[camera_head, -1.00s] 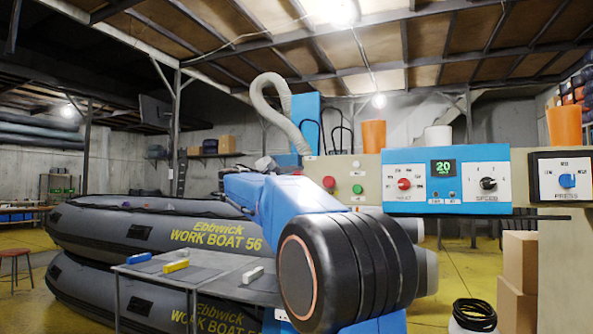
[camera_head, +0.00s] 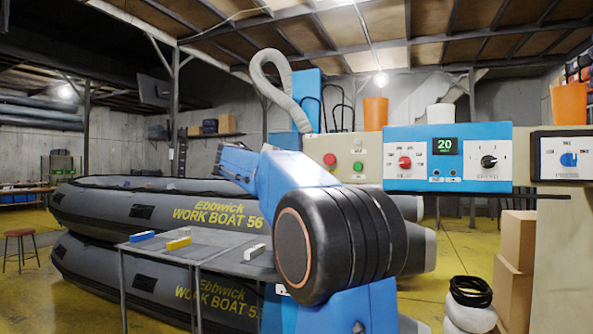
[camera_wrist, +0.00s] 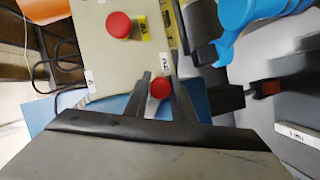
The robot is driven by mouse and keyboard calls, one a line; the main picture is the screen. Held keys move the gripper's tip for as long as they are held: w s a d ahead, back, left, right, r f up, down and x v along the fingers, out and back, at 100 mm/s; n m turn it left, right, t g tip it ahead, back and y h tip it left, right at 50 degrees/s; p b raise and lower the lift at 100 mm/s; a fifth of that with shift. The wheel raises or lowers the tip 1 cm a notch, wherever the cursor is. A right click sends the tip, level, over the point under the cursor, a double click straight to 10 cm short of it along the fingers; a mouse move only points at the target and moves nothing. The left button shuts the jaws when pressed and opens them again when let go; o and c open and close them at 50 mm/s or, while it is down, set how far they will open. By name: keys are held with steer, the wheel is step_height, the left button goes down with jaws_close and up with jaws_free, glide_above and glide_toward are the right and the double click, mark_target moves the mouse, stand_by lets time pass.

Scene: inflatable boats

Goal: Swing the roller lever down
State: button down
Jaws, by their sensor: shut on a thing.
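In the wrist view, my gripper (camera_wrist: 160,98) has its two dark fingers on either side of a round red knob (camera_wrist: 160,87), apparently the end of the roller lever. The fingers are shut on it. The knob sits by the edge of a beige control panel (camera_wrist: 100,58), near a small white label. The lever's shaft is hidden, so its angle cannot be told. In the head view, my blue and black arm covers the place where my gripper works, and neither the gripper nor the lever can be made out there.
A red button (camera_wrist: 118,25) is on the beige panel. A blue part (camera_wrist: 240,20) and a red-ended black part (camera_wrist: 265,88) lie to the right. A blue console (camera_head: 448,160), a work table (camera_head: 195,250) and grey boats (camera_head: 140,213) surround the arm.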

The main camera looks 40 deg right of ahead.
steer(key=shift+w+f, duration=0.1)
steer(key=shift+f, duration=0.1)
stand_by(0.4)
steer(key=c, duration=1.5)
jaws_free()
steer(key=shift+a+r, duration=0.1)
steer(key=a, duration=0.5)
steer(key=a+r, duration=0.1)
steer(key=a, duration=0.5)
steer(key=a+r, duration=0.1)
steer(key=a, duration=0.5)
steer(key=shift+s+r, duration=0.25)
steer(key=s+a+f+n+t+y, duration=0.1)
steer(key=s+a+f+y, duration=0.4)
steer(key=f, duration=1.1)
steer(key=s+a+f+n+t+y, duration=0.1)
steer(key=s+a+f+t+y, duration=0.1)
steer(key=s+a+f+y, duration=0.4)
steer(key=s+a+f+n+t+y, duration=0.1)
steer(key=s+a+f+y, duration=0.4)
steer(key=s+a+f, duration=0.7)
steer(key=shift+s+a+f+n+t, duration=0.15)
steer(key=shift+s+f, duration=1)
steer(key=shift+f, duration=1.45)
steer(key=shift+s+a+f+n+t, duration=0.1)
steer(key=shift+s+f, duration=1.05)
steer(key=shift+f, duration=1.45)
steer(key=shift+s+a+f+n+t, duration=0.15)
steer(key=shift+s+f, duration=1)
steer(key=shift+f, duration=1.45)
